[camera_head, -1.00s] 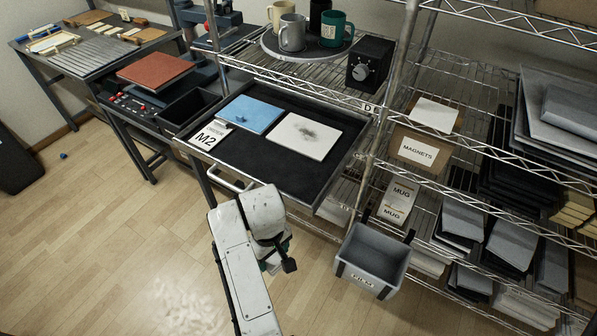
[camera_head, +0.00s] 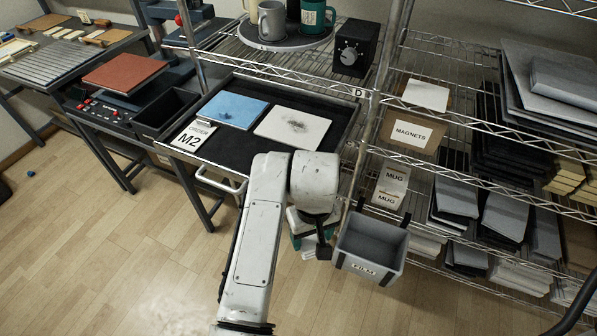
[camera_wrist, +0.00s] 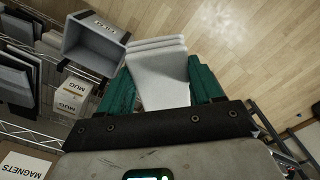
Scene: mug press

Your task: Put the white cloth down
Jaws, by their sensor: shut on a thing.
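My gripper (camera_wrist: 162,88) is shut on the white cloth (camera_wrist: 160,62), a folded, layered white pad between its two green fingers in the wrist view. In the head view my gripper (camera_head: 308,228) hangs in front of the drawer, left of the grey bin. The cloth (camera_head: 309,245) shows only partly there, behind my arm. It is in the air over the floor and appears apart from the bin.
The grey bin (camera_head: 368,262) hangs on the wire shelf's front.

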